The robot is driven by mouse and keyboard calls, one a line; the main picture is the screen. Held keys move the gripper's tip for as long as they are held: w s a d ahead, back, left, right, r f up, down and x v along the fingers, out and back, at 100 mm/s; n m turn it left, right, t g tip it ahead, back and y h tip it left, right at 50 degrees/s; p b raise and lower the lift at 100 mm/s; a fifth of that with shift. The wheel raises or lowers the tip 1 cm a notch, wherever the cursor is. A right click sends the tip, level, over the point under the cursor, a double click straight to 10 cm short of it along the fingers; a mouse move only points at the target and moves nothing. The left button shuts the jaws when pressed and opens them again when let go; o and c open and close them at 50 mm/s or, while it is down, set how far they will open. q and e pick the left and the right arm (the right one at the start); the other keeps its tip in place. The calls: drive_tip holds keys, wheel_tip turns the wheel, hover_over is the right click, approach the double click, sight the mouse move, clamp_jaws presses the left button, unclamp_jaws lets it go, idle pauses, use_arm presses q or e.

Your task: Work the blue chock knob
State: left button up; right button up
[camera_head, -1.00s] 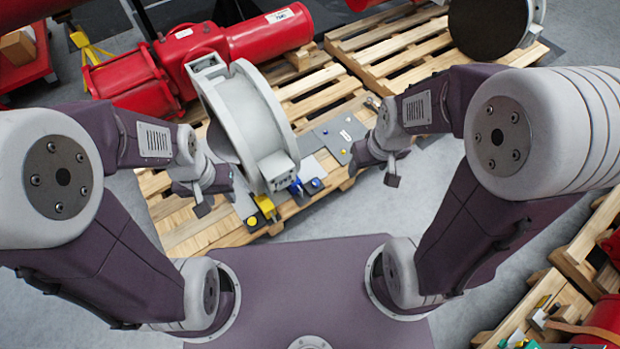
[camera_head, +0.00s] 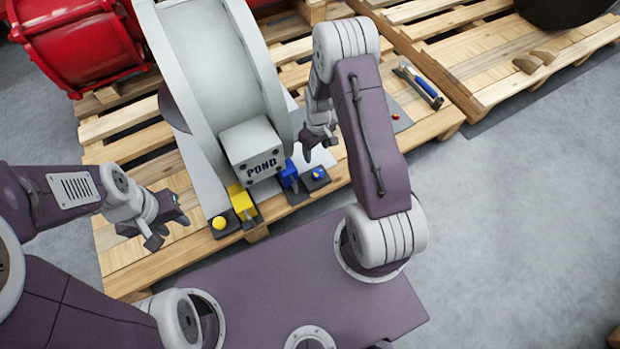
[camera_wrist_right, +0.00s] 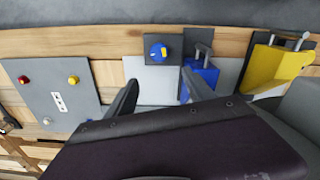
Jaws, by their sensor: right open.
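The blue chock knob (camera_head: 317,174) is a small round blue knob on a dark square plate at the pallet's front edge. In the right wrist view the blue knob (camera_wrist_right: 158,52) shows a pale mark on its face. Beside it stands the blue chock (camera_head: 289,174), also seen in the right wrist view (camera_wrist_right: 200,78). My right gripper (camera_head: 318,140) is open and empty, behind the knob in the head view. In the wrist view its fingers (camera_wrist_right: 158,95) are apart, with the knob beyond the gap between them. My left gripper (camera_head: 166,230) is open and empty at the left.
A yellow chock (camera_head: 242,202) and yellow knob (camera_head: 219,222) sit further left. A panel with red and yellow buttons (camera_wrist_right: 50,94) is in the wrist view. Bare floor lies right.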

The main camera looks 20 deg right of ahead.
drive_tip(key=b, duration=0.1)
approach(318, 173)
use_arm(q)
wheel_tip(318, 173, down, 3)
drive_tip(key=shift+r, duration=0.1)
use_arm(e)
drive_tip(key=shift+w+r, duration=0.2)
wheel_tip(318, 173, down, 9)
drive_tip(key=b, duration=0.6)
drive_tip(key=shift+d+f+b, duration=0.1)
drive_tip(key=shift+b, duration=0.3)
use_arm(q)
wheel_tip(318, 173, down, 7)
drive_tip(key=shift+r, duration=0.2)
drive_tip(key=shift+s, duration=0.1)
use_arm(e)
drive_tip(key=shift+c, duration=0.3)
